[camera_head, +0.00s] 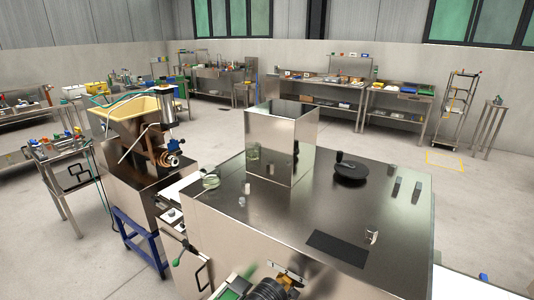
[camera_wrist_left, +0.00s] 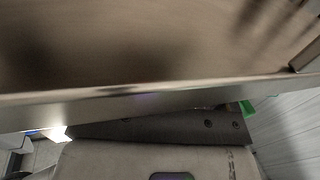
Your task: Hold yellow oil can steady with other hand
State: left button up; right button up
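I cannot make out a yellow oil can for certain in either view. A small yellow object (camera_head: 97,87) shows on the left side of the head view, behind the hopper, too small to identify. Neither gripper can be made out in the head view. The left wrist view is filled by a close brown, blurred surface (camera_wrist_left: 130,45) above a pale metal edge (camera_wrist_left: 150,98). No fingers and no held thing can be made out there.
A steel machine top (camera_head: 330,215) fills the front, bearing a tall shiny box (camera_head: 280,145), a black disc (camera_head: 351,172) and a glass jar (camera_head: 211,182). A machine with a cream hopper (camera_head: 115,117) stands left.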

pick_arm(q)
jog(key=shift+o, duration=0.6)
jog(key=shift+w+r, duration=0.1)
jog(key=shift+r, duration=0.05)
pick_arm(e)
jog(key=shift+a+r, duration=0.2)
jog(key=shift+a, duration=0.1)
pick_arm(q)
jog(key=d+v, duration=0.1)
jog(key=v, duration=0.7)
jog(key=shift+s, duration=0.4)
jog(key=shift+a+x, duration=0.15)
jog(key=shift+x, duration=1.15)
jog(key=shift+a+x, duration=0.15)
jog(key=shift+x, duration=1.15)
jog(key=shift+a+x, duration=0.2)
jog(key=shift+x, duration=1.15)
jog(key=shift+w, duration=0.45)
pick_arm(e)
jog(key=shift+s+f, duration=0.1)
